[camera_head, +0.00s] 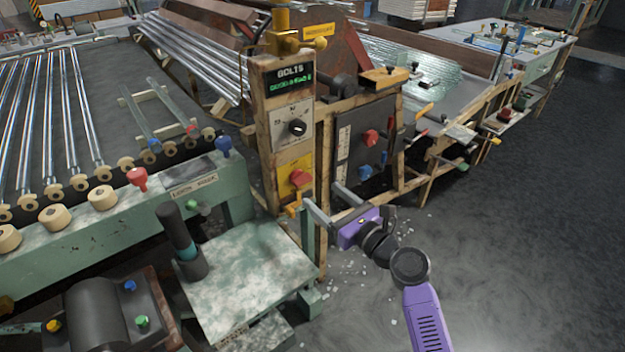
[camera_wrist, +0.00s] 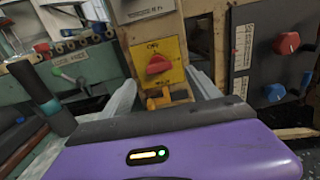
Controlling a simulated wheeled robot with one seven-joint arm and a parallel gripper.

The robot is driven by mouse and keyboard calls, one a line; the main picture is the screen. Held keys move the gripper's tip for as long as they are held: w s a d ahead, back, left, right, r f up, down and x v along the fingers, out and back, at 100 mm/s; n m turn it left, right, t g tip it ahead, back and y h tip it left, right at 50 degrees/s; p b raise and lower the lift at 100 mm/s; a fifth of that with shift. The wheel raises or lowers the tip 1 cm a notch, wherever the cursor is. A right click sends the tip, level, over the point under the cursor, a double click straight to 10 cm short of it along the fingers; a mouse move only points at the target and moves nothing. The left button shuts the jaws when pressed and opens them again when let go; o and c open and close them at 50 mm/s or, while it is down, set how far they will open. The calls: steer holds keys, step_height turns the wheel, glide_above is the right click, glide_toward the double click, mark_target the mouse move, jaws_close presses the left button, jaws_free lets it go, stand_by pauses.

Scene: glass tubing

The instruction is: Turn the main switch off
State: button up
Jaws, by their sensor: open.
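The main switch, taken to be the red rotary knob (camera_head: 300,178) on a yellow plate, sits low on the wooden post below the GOLTS panel. My gripper (camera_head: 322,194) has a purple body and is open and empty. Its fingers point toward the post, just short of and slightly below the knob. In the wrist view the two fingers (camera_wrist: 163,88) stand left and right of the plate, apart from the knob.
A yellow-orange fitting (camera_wrist: 167,98) juts out just below the switch, between my fingers. A black dial (camera_head: 297,127) is above. A dark panel (camera_head: 350,140) with red and blue knobs stands to the right. A green bench (camera_head: 245,275) is at lower left. Floor at right is clear.

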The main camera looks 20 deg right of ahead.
mark_target(305, 182)
steer(key=b+x, duration=0.1)
steer(key=x, duration=0.6)
steer(key=shift+w+a, duration=0.1)
steer(key=shift+a, duration=0.05)
steer(key=c, duration=1.4)
steer(key=shift+o, duration=0.2)
